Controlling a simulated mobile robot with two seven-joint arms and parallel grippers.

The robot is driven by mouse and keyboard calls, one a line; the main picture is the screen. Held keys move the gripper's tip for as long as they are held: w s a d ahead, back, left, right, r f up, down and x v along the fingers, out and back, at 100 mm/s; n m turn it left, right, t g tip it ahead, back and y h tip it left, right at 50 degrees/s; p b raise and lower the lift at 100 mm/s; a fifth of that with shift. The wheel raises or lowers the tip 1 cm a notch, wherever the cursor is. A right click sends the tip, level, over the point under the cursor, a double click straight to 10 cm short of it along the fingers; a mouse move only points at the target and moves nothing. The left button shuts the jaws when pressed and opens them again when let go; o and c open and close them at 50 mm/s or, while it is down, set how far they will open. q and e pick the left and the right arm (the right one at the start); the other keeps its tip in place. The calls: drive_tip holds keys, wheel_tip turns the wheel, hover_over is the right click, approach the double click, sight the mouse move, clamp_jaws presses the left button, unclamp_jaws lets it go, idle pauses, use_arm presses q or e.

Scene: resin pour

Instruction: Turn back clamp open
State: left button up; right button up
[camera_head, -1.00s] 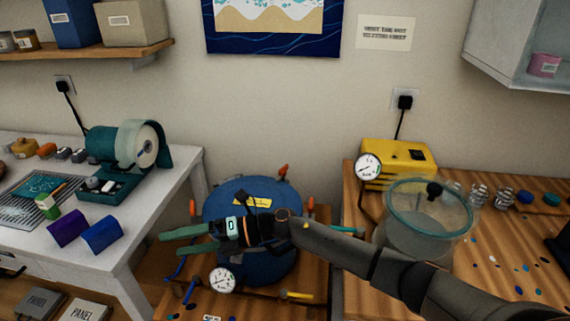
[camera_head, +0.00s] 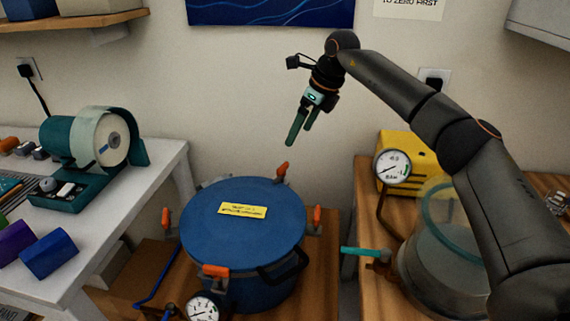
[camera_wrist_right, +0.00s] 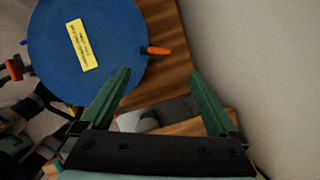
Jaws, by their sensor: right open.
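The blue pressure pot (camera_head: 243,232) stands on a low wooden surface, with a flat round lid and a yellow label. The back clamp (camera_head: 282,170) has an orange handle that sticks up at the lid's back edge; it also shows in the right wrist view (camera_wrist_right: 159,50), between and beyond my fingertips. My right gripper (camera_head: 299,134) is open and empty, pointing down in the air near the wall, above the back clamp and apart from it. My left gripper is not in view.
More orange-handled clamps sit at the lid's left (camera_head: 166,218), right (camera_head: 317,216) and front (camera_head: 215,271). A gauge (camera_head: 202,308) is in front of the pot. A yellow pump (camera_head: 405,150) and a clear chamber (camera_head: 435,255) stand at right, under my right arm. A white table (camera_head: 120,190) is at left.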

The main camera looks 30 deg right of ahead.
sight(283, 166)
drive_tip(key=x, duration=1.1)
drive_tip(key=shift+a+f, duration=0.15)
drive_tip(key=shift+f, duration=0.05)
drive_tip(key=shift+w+f, duration=0.15)
drive_tip(key=shift+f, duration=0.25)
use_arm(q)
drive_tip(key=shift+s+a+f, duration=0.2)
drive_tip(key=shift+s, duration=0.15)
use_arm(e)
drive_tip(key=c, duration=1.4)
use_arm(q)
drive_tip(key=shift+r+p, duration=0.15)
drive_tip(key=shift+p, duration=0.15)
